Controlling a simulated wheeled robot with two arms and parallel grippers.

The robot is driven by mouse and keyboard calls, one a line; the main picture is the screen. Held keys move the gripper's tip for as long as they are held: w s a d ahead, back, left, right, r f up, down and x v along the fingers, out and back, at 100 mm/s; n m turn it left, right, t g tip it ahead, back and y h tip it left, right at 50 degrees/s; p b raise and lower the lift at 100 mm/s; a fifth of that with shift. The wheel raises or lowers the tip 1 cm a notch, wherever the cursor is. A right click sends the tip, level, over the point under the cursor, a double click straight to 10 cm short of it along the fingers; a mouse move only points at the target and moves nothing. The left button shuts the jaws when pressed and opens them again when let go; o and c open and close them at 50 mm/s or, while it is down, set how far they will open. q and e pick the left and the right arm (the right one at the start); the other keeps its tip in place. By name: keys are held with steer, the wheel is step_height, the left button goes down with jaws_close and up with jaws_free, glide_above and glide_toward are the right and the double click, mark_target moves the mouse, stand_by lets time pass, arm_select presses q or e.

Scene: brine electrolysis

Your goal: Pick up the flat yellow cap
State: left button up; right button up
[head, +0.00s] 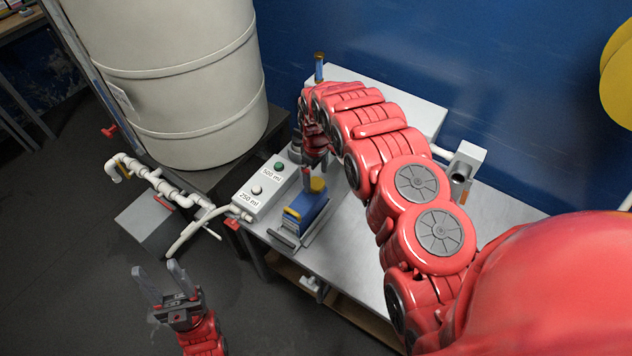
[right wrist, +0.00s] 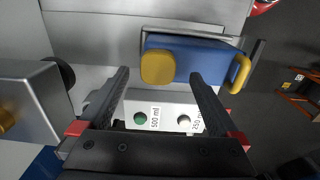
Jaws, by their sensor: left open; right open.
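The flat yellow cap (right wrist: 157,67) sits on a blue container (right wrist: 197,58) in the right wrist view. In the head view the cap (head: 317,184) is on top of the blue container (head: 304,212), on the grey worktop. My right gripper (right wrist: 159,75) is open, and the cap appears between its fingertips. I cannot tell whether the fingers are around the cap or still above it. In the head view my right gripper (head: 312,172) points down at the cap, partly hidden by its own arm. My left gripper (head: 155,271) is open and empty over the floor.
A control box (head: 265,188) with 500 ml and 250 ml buttons stands left of the container. White pipes (head: 160,184) and a large pale tank (head: 180,80) are further left. A grey box (right wrist: 30,100) lies left in the right wrist view. The worktop (head: 350,240) is clear towards the front right.

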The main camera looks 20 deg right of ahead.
mark_target(316, 182)
steer(key=shift+w+f+p, duration=0.15)
steer(key=shift+f+p, duration=0.25)
steer(key=shift+f, duration=1.15)
steer(key=c, duration=1.4)
